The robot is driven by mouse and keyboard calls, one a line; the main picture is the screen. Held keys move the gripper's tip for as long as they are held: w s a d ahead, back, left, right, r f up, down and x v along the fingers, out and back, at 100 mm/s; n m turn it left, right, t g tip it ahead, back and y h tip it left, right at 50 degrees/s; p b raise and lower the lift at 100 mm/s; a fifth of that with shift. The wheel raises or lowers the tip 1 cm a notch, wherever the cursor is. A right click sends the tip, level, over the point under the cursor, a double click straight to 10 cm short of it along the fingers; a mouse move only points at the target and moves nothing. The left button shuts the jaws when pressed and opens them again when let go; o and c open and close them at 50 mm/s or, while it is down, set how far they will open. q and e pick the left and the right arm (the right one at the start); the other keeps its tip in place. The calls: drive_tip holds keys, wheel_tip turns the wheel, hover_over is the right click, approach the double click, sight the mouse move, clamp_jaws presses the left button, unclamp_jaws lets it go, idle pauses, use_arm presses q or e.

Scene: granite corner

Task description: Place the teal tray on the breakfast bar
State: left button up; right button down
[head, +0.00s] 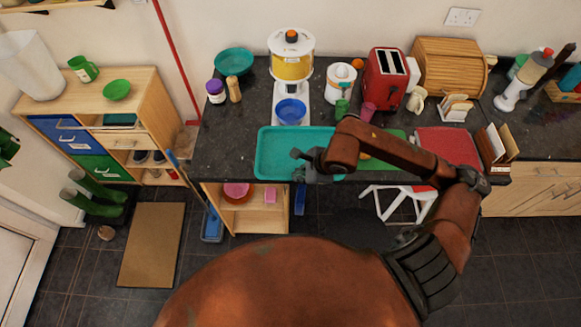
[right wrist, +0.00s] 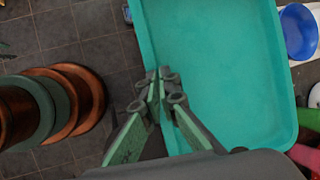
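The teal tray (head: 275,150) is a shallow rectangle with rounded corners. It lies flat along the front edge of the dark granite worktop (head: 228,130), in front of the juice dispenser; I cannot tell whether it rests on it or is just above it. My right gripper (head: 308,163) is at the tray's front rim, its arm crossing the tray's right part. In the right wrist view the fingers (right wrist: 164,85) are nearly together astride the rim of the tray (right wrist: 225,70), with floor beyond it. My left gripper is not in view. I cannot tell which stretch is the breakfast bar.
A blue bowl (head: 290,110) stands under the dispenser (head: 292,62), behind the tray. A green cup (head: 341,109) and a pink cup (head: 367,111) are close to its right. A red mat (head: 447,146) lies farther right. A white stool (head: 392,205) stands below the worktop.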

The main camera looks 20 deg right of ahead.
sight(299, 166)
drive_tip(key=w+f, duration=0.4)
drive_tip(key=w, duration=0.1)
drive_tip(key=w+f+p, duration=0.1)
drive_tip(key=w+f, duration=0.1)
drive_tip(key=shift+w+d+f, duration=0.15)
drive_tip(key=shift+d+f, duration=0.1)
drive_tip(key=shift+d, duration=0.1)
drive_tip(key=shift+w+f, duration=0.25)
drive_tip(key=shift+f, duration=0.15)
wheel_tip(299, 166, down, 3)
drive_tip(key=shift+r+p, duration=0.1)
drive_tip(key=shift+p, duration=0.5)
drive_tip(key=c, duration=2.5)
unclamp_jaws()
drive_tip(key=shift+c, duration=0.2)
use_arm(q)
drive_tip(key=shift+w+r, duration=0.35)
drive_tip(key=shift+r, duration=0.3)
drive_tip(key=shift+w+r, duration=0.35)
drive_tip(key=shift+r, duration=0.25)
use_arm(e)
drive_tip(key=shift+o, duration=0.6)
drive_tip(key=shift+d, duration=0.1)
